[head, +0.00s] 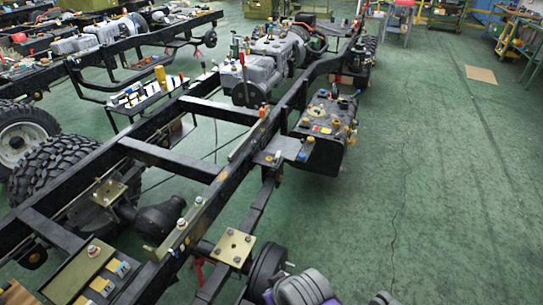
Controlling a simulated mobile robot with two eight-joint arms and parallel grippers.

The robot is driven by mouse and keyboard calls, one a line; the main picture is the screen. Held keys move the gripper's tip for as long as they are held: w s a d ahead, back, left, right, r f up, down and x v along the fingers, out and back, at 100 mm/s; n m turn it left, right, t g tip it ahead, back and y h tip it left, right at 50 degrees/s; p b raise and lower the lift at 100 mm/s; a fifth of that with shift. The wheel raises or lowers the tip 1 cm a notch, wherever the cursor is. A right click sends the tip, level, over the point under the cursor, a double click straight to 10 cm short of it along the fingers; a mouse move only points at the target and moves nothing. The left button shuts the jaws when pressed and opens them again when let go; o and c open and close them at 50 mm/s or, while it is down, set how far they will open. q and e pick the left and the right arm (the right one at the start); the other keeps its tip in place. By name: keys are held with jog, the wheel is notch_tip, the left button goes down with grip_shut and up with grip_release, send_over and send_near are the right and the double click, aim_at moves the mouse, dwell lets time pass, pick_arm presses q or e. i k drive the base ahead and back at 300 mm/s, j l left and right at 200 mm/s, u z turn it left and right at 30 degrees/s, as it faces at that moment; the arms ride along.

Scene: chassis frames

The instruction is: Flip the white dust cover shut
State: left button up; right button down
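I cannot make out a white dust cover anywhere in the head view. A black chassis frame (170,158) runs from the lower left toward the upper right, with small coloured parts and fittings along its rails. A dark box (325,128) with several coloured caps and knobs on top is mounted on the frame's right side. A grey engine-like unit (250,75) sits between the rails farther back. Neither of my grippers can be identified in this view. Grey rounded shapes with purple trim show at the bottom edge, but no gripper fingers are visible there.
Large black tyres (62,170) stand at the left. A narrow bench (150,95) with small bottles stands beyond the frame. More chassis frames fill the upper left. The green floor (440,190) at the right is clear.

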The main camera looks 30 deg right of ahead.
aim_at(276, 160)
jog(key=i+l, duration=0.15)
jog(key=l, duration=0.3)
jog(key=i+l+u, duration=0.1)
jog(key=l, duration=0.4)
jog(key=i+l+u, duration=0.1)
jog(key=l, duration=0.35)
